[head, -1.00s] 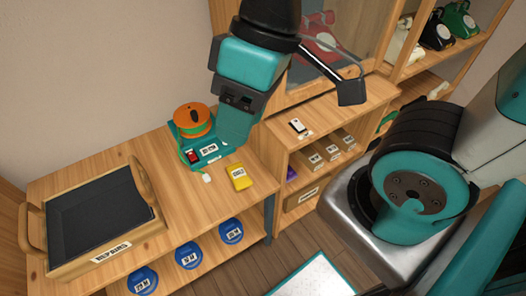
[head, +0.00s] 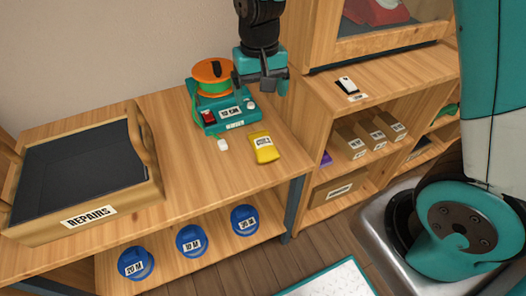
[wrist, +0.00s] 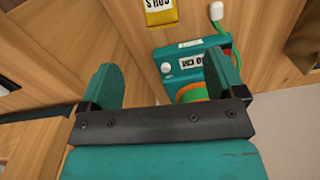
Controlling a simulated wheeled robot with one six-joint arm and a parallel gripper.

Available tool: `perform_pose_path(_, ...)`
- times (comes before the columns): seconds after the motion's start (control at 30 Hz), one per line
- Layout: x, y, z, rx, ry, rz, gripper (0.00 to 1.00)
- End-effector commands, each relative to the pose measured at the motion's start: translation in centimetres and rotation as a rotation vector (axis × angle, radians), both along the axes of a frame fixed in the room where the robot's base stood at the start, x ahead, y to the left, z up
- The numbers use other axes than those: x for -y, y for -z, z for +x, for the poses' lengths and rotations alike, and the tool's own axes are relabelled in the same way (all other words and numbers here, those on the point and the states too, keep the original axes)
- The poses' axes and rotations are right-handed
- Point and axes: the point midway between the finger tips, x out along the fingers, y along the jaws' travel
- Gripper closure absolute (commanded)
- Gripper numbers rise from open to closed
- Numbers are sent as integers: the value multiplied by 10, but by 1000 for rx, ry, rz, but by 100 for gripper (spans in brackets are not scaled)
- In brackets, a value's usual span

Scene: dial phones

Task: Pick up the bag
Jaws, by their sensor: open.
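The bag appears to be the small yellow packet (head: 264,148) with a white label, lying on the wooden workbench near its right end. It also shows at the top edge of the wrist view (wrist: 160,13), partly cut off. My gripper (head: 262,84) is above the back right of the bench, behind the packet and apart from it. In the wrist view its two teal fingers (wrist: 162,82) are spread with nothing held between them.
A teal winder (head: 232,117) with an orange spool (head: 212,70) stands just left of the packet, its white-ended cord (head: 222,145) beside it. A repairs tray (head: 70,170) sits at left. A shelf unit (head: 400,75) stands at right. Bench between tray and winder is clear.

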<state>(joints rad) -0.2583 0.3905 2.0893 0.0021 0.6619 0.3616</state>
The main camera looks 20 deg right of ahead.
Motion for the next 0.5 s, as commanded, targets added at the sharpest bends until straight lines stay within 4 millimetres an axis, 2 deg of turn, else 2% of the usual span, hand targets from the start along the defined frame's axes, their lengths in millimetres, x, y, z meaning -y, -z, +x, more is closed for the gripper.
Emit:
perform_pose_path(0.03,0,15,-1,-6,-1,-1,12)
perform_pose_path(0.3,0,75,-2,-5,-3,0,12)
perform_pose_path(0.5,0,98,-1,-3,-3,1,12)
